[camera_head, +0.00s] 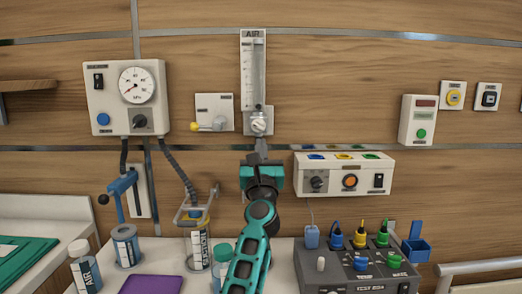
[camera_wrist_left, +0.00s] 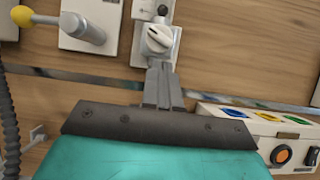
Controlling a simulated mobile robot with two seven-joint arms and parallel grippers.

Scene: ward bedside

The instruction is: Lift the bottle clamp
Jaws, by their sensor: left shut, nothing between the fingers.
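A grey metal bracket (camera_head: 193,211) hangs around the neck of a clear bottle (camera_head: 197,248). I cannot tell for sure which is the bottle clamp. My left gripper (camera_head: 261,146) is shut and empty, to the right of both. Its fingertips (camera_wrist_left: 161,72) are just below the knob of the air flowmeter (camera_head: 254,85); whether they touch it is unclear. Neither clamp can be made out in the wrist view. My right gripper is out of view.
A gauge box (camera_head: 124,97) with hoses hangs at upper left. A white control box (camera_head: 344,173) is right of my gripper, above a grey test box (camera_head: 357,266) with coloured plugs. Other jars (camera_head: 85,269) and a purple pad (camera_head: 154,284) crowd the front.

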